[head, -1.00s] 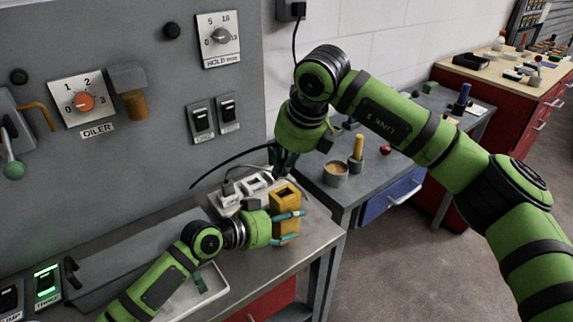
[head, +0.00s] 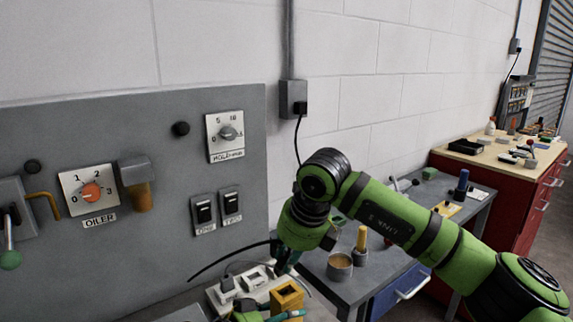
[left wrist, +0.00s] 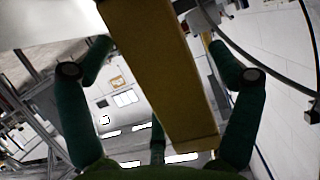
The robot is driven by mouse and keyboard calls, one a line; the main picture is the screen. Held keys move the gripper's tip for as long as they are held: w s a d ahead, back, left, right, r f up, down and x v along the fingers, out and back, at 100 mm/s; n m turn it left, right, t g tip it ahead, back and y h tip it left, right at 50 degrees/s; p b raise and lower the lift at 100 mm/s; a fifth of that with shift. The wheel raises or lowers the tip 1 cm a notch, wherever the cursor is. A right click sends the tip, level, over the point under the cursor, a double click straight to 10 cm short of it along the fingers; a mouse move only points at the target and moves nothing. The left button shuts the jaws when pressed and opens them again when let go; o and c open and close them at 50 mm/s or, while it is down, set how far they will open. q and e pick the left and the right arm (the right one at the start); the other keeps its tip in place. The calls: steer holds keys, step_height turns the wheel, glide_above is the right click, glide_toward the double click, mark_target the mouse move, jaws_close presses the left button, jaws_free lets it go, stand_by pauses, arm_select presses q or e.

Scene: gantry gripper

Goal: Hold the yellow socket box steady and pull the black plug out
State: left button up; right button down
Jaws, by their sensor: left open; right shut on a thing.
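The yellow socket box (head: 287,297) stands at the bottom of the head view, beside a white socket strip (head: 262,289). In the left wrist view the box (left wrist: 150,70) runs between the teal fingers of my left gripper (left wrist: 158,52), which is open around it. In the head view that gripper is mostly cut off by the bottom edge. My right gripper (head: 284,262) points down just above and behind the box and is shut. A black cable (head: 228,257) runs left from its fingers. The black plug itself is hidden by the fingers, so its seating cannot be told.
A grey panel (head: 110,250) with dials and switches rises at the left. A grey bench (head: 345,288) at the right holds a tan-filled cup (head: 340,266) and a yellow-handled tool (head: 361,240). A red cabinet (head: 510,205) stands farther right.

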arm_select(q)
steer(key=v, duration=1)
steer(key=shift+s+a, duration=0.2)
steer(key=shift+a, duration=0.05)
